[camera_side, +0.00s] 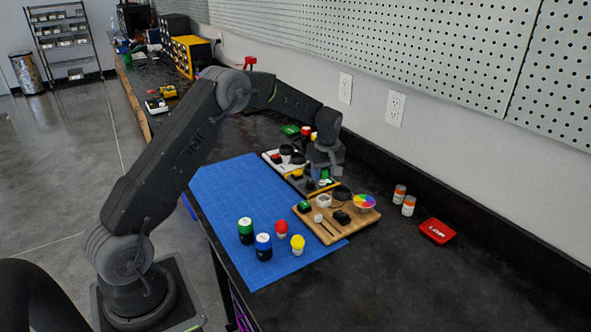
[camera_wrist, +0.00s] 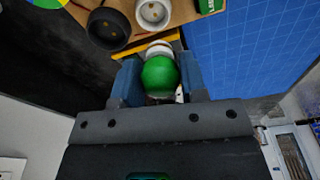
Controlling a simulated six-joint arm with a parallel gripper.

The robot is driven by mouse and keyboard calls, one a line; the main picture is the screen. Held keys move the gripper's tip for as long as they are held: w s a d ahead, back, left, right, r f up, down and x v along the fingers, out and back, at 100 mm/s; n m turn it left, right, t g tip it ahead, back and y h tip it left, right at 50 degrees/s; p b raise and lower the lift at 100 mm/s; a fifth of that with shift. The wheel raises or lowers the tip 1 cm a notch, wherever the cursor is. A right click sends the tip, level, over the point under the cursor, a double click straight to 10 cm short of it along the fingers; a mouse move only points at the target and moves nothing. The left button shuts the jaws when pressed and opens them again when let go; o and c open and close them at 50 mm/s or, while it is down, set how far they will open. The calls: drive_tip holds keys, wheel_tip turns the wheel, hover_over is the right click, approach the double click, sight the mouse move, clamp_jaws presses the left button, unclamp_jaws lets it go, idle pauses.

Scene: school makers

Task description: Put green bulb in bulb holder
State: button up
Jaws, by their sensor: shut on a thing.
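My gripper (camera_wrist: 160,72) is shut on the green bulb (camera_wrist: 160,77), its green dome between the two fingers and its pale base beyond. In the side view my gripper (camera_side: 323,176) is at the back of the wooden board (camera_side: 330,231), and little of the bulb shows. The board carries a white round holder (camera_side: 324,201) and a black round holder (camera_side: 342,191). In the wrist view the white holder (camera_wrist: 153,13) and black holder (camera_wrist: 108,27) lie beyond the bulb, apart from it in the picture. Their true height gap is unclear.
A red bulb (camera_side: 281,229), a yellow bulb (camera_side: 297,244), and green and blue batteries (camera_side: 263,247) stand on the blue mat (camera_side: 225,195). A colour wheel (camera_side: 364,203) is on the board. A red box (camera_side: 437,231) lies right. Another board (camera_side: 272,156) is behind.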

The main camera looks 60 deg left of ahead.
sight(325, 183)
drive_tip(key=shift+w+d+f, duration=0.3)
drive_tip(key=shift+w, duration=0.05)
drive_tip(key=shift+f, duration=2.6)
drive_tip(key=shift+f, duration=0.65)
drive_tip(key=o, duration=0.6)
drive_tip(key=shift+o, duration=0.2)
drive_tip(key=shift+r, duration=0.1)
drive_tip(key=shift+s+d+r, duration=0.1)
drive_tip(key=shift+d+r, duration=0.1)
drive_tip(key=shift+r, duration=1.6)
drive_tip(key=shift+s+d+r, duration=0.1)
drive_tip(key=shift+d+r, duration=0.15)
drive_tip(key=shift+r, duration=1.55)
drive_tip(key=shift+d+r, duration=0.2)
drive_tip(key=shift+r, duration=1.6)
